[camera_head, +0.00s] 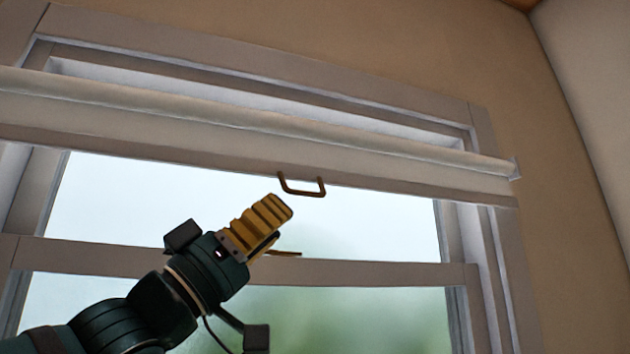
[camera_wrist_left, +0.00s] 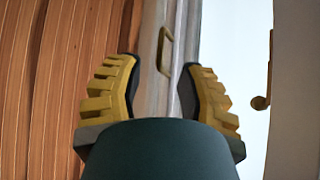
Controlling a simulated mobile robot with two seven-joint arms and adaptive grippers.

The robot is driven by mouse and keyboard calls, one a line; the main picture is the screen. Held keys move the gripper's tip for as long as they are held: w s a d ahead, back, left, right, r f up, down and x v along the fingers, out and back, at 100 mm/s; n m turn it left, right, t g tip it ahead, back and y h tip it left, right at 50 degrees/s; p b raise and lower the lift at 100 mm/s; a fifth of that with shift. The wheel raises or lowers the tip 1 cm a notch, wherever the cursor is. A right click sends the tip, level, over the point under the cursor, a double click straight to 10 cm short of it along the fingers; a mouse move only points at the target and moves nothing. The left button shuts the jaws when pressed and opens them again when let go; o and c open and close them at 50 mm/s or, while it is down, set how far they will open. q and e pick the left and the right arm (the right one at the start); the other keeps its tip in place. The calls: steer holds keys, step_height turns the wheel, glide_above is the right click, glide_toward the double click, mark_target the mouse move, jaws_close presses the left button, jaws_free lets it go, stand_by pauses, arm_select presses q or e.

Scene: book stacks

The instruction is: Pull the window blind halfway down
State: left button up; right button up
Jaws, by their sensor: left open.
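The window blind (camera_head: 240,135) is a pale roll with a short strip hanging across the top of the window. A small bronze U-shaped handle (camera_head: 303,191) hangs from its lower edge. In the left wrist view the handle (camera_wrist_left: 164,50) shows ahead of the gap between the fingers. My left gripper (camera_head: 278,207), with yellow ribbed fingers, is just below and left of the handle in the head view. In the left wrist view my left gripper (camera_wrist_left: 158,75) is open and empty, its fingers apart from the handle. My right gripper is not in view.
The window frame (camera_head: 480,230) surrounds the glass, with a crossbar (camera_head: 370,272) behind my arm. A small bronze fitting (camera_head: 284,253) shows near the crossbar, partly behind the gripper. A beige wall (camera_head: 560,180) stands at the right. Wooden boards (camera_wrist_left: 60,60) fill the wrist view's left side.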

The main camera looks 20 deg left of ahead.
mark_target(314, 193)
arm_select(q)
steer(key=p+x, duration=0.2)
steer(key=x, duration=0.7)
jaws_close()
